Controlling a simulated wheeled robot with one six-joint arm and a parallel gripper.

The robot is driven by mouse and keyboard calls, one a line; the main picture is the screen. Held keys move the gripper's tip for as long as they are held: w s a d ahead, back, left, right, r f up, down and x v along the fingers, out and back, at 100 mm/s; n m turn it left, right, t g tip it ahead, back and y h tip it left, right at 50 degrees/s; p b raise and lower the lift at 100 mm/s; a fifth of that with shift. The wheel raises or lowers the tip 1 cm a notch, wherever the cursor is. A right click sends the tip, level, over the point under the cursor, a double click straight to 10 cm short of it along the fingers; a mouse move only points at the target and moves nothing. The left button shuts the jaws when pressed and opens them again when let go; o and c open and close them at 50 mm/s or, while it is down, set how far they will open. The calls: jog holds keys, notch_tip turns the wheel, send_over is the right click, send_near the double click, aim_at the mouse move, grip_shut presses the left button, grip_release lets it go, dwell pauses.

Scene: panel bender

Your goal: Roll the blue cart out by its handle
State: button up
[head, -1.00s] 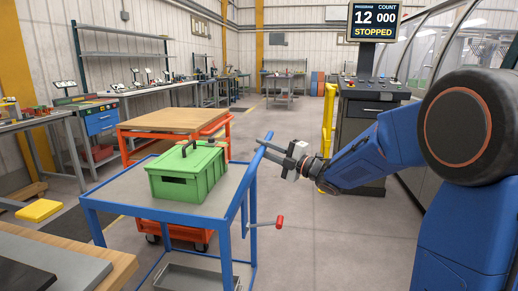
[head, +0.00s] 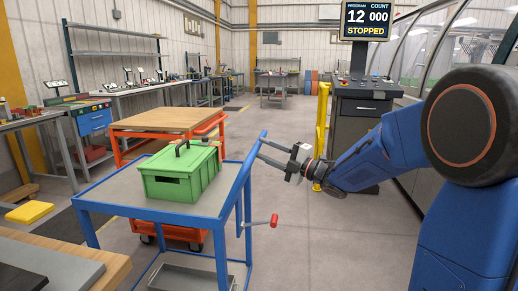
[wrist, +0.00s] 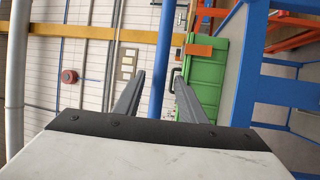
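The blue cart (head: 150,203) stands left of centre in the head view, with a grey top and a lower shelf. Its blue handle bar (head: 243,166) slants along the right end of the top. My gripper (head: 262,149) is at the upper part of this bar, coming from the right. In the wrist view, its two fingers (wrist: 160,82) are spread apart, and the blue bar (wrist: 163,55) runs between them in the picture. Gaps show beside the bar. How deep the bar sits between the fingers cannot be told. A green crate (head: 180,174) with a black handle sits on the cart.
An orange cart (head: 160,122) with a wooden top stands behind the blue cart. A wooden bench (head: 90,262) is close at front left. A yellow post (head: 322,130) and console (head: 360,110) stand right. Floor right of the cart is clear.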

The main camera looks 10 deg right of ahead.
jog(key=v, duration=1.4)
jog(key=shift+w, duration=0.15)
jog(key=w+d+m+t+h, duration=0.1)
jog(key=d+m+t+h, duration=0.3)
jog(key=m+h, duration=0.6)
jog(key=s+d+f+m+g+h, duration=0.4)
jog(key=s+d+m+h, duration=0.1)
jog(key=s+m+h, duration=0.3)
jog(key=s+a+f+m+g+y, duration=0.1)
jog(key=s+a+f+m+g, duration=0.1)
jog(key=s, duration=0.6)
jog(key=s+a+f+m+g+y, duration=0.1)
jog(key=s+a+f+m+g, duration=0.2)
jog(key=s, duration=0.6)
jog(key=s+a+f+m+g+y, duration=0.1)
jog(key=s+a+f+m+g, duration=0.1)
jog(key=s+f, duration=0.4)
jog(key=s+m+g, duration=0.1)
jog(key=s, duration=0.1)
jog(key=shift+s+a+f+m+g, duration=0.2)
jog(key=shift+s+f+m+g, duration=0.1)
jog(key=shift+s+g, duration=0.1)
jog(key=shift+w, duration=0.1)
